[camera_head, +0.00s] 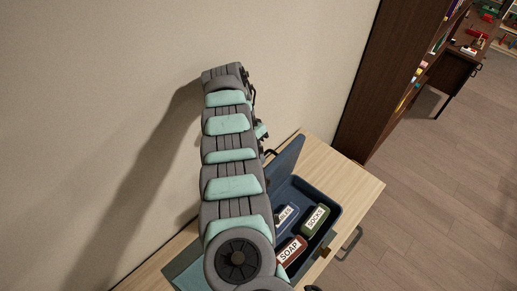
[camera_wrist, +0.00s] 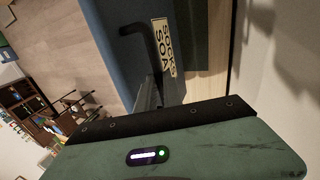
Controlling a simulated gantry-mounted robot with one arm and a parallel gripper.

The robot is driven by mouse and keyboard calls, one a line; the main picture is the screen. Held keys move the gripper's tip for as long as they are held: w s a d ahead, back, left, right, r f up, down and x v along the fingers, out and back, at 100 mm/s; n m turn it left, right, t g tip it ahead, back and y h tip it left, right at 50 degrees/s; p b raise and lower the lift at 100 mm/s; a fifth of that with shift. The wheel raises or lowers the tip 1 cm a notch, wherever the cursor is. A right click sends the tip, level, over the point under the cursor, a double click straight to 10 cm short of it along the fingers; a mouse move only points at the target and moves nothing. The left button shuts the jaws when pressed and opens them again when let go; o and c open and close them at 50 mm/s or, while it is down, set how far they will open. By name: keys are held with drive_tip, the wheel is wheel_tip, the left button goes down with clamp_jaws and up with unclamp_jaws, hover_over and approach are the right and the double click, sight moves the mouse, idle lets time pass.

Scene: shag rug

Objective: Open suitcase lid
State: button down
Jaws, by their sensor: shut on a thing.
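A blue suitcase (camera_head: 322,197) lies on the wooden surface, partly hidden behind my arm in the head view. Its lid (camera_head: 287,163) is raised and tilted up toward the wall. The lid fills the upper middle of the wrist view (camera_wrist: 112,45), with a black handle (camera_wrist: 137,30) and a label (camera_wrist: 163,47) reading SOCKS and SOAP. My gripper (camera_wrist: 160,95) is shut at the lid, with its fingers beside the label. The exact contact is hard to see. In the head view my arm hides most of the gripper.
Inside the suitcase are a green SOCKS item (camera_head: 316,219), a red SOAP item (camera_head: 290,250) and a blue labelled item (camera_head: 286,214). The wall (camera_head: 300,60) stands close behind. A dark bookcase (camera_head: 385,80) is beyond the bench (camera_head: 350,183). Floor on the right is clear.

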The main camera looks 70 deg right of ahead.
drive_tip(key=shift+a, duration=0.1)
drive_tip(key=c, duration=1.7)
unclamp_jaws()
drive_tip(key=shift+w+a+f, duration=0.1)
drive_tip(key=shift+a, duration=0.05)
drive_tip(key=shift+o, duration=1.1)
wheel_tip(320, 180, up, 20)
drive_tip(key=p, duration=0.1)
drive_tip(key=shift+p, duration=0.35)
